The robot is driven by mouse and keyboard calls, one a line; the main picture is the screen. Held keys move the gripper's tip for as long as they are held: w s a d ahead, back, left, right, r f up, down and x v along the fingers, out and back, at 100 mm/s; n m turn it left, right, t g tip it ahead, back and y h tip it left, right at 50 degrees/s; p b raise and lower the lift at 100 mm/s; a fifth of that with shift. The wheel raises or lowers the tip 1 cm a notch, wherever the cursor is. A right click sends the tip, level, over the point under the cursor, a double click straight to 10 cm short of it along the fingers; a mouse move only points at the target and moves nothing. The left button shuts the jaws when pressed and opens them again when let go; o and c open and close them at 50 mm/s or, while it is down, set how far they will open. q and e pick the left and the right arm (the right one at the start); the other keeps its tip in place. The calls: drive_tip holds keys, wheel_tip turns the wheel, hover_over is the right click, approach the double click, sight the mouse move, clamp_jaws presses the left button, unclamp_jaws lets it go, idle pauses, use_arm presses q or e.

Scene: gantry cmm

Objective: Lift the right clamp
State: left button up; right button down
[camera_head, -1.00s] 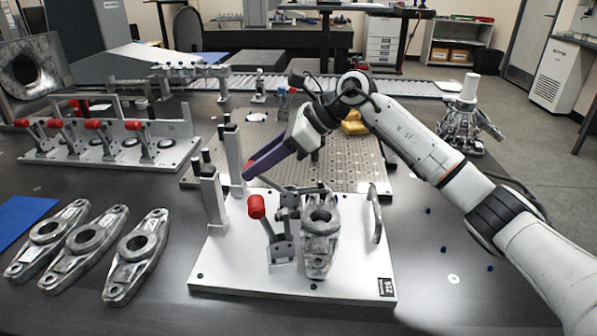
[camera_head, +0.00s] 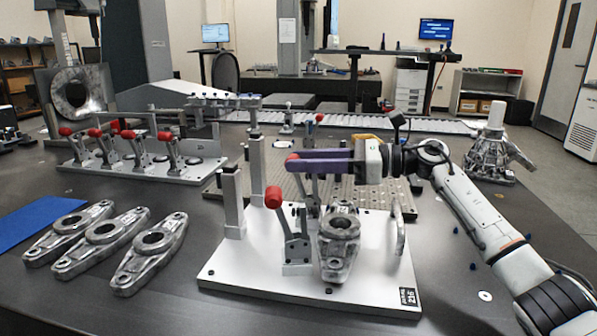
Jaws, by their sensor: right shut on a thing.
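My right gripper (camera_head: 293,161), with purple fingers, is shut on the red handle tip of the rear toggle clamp (camera_head: 306,188). That handle stands fairly upright; the gripper partly hides its grip. The front toggle clamp (camera_head: 293,243) has a free red handle leaning up and left. Both clamps sit on a pale fixture plate (camera_head: 245,276), beside a grey metal casting (camera_head: 340,240) with a round bore. The rear clamp's lower parts are partly hidden behind the front clamp and casting. My left gripper is out of view.
Two upright posts (camera_head: 233,200) stand at the plate's left, and a metal handle (camera_head: 400,232) at its right. Several loose castings (camera_head: 150,255) lie at left. A rack of red-handled clamps (camera_head: 130,170) stands behind them. A perforated plate (camera_head: 375,195) lies behind the fixture.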

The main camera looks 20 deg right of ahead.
idle(0.4)
drive_tip(key=c, duration=1.2)
unclamp_jaws()
drive_tip(key=shift+d, duration=0.1)
use_arm(q)
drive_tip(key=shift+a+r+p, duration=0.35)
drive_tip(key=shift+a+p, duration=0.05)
drive_tip(key=shift+p, duration=0.25)
use_arm(e)
drive_tip(key=v, duration=1)
drive_tip(key=shift+d, duration=0.15)
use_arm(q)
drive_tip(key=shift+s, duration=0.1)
